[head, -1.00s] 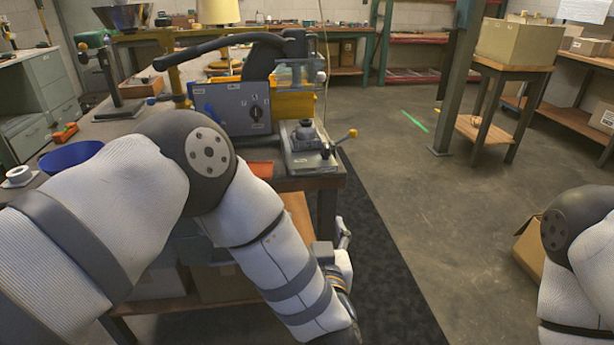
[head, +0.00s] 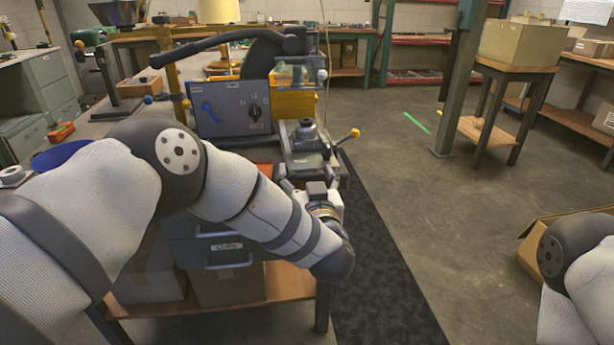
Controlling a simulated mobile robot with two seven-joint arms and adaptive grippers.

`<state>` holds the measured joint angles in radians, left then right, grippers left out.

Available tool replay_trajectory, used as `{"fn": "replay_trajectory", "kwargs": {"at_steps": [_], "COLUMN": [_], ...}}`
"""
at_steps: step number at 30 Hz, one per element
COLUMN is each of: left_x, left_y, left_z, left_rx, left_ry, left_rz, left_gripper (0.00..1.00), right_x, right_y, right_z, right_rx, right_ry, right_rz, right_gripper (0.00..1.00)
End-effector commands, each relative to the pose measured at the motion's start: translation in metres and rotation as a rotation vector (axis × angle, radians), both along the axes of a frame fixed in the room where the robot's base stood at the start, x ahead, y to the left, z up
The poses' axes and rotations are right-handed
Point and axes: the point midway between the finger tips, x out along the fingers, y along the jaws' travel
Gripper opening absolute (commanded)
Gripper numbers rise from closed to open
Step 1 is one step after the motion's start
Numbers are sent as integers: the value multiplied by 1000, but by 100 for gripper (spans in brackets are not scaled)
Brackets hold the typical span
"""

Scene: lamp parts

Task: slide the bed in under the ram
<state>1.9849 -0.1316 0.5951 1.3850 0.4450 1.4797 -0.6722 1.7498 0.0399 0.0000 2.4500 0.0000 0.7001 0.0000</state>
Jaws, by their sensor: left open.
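The bed (head: 302,162) is a grey sliding plate at the right end of the workbench. A dark round part (head: 305,132) sits upright on it, and a lever with a yellow ball (head: 354,133) sticks out at its right. The bed sits out in front of the press (head: 232,108), which has a blue-grey panel and a long black handle. The ram is hard to make out behind the clear guard (head: 297,72). My left gripper (head: 308,182) is open, at the bed's near edge; whether it touches cannot be told. My right gripper is out of view.
An orange tray (head: 264,170) lies left of the bed, partly behind my left arm. A drawer (head: 222,252) is below the bench top. A blue bowl (head: 60,155) and a white roll (head: 11,176) are at the left.

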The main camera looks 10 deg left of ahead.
Motion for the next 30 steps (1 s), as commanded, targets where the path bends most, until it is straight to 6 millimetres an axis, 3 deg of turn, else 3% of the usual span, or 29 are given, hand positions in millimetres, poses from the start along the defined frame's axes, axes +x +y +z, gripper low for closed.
{"fn": "replay_trajectory", "kwargs": {"at_steps": [1,6,9,18,28,29,30], "left_x": [0,0,0,35,39,39,39], "left_y": [0,0,1,12,14,14,14], "left_z": [0,0,0,-6,-2,-2,-2], "left_rx": [0,0,0,1,0,0,0], "left_ry": [0,0,0,5,3,3,3], "left_rz": [0,1,2,6,6,6,6], "left_gripper": [64,26,8,8,8,65,69], "right_x": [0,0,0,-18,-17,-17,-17], "right_y": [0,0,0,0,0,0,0], "right_z": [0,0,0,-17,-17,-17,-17], "right_rx": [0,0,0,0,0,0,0], "right_ry": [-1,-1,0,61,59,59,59], "right_rz": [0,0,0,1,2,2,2], "right_gripper": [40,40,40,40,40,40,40]}}
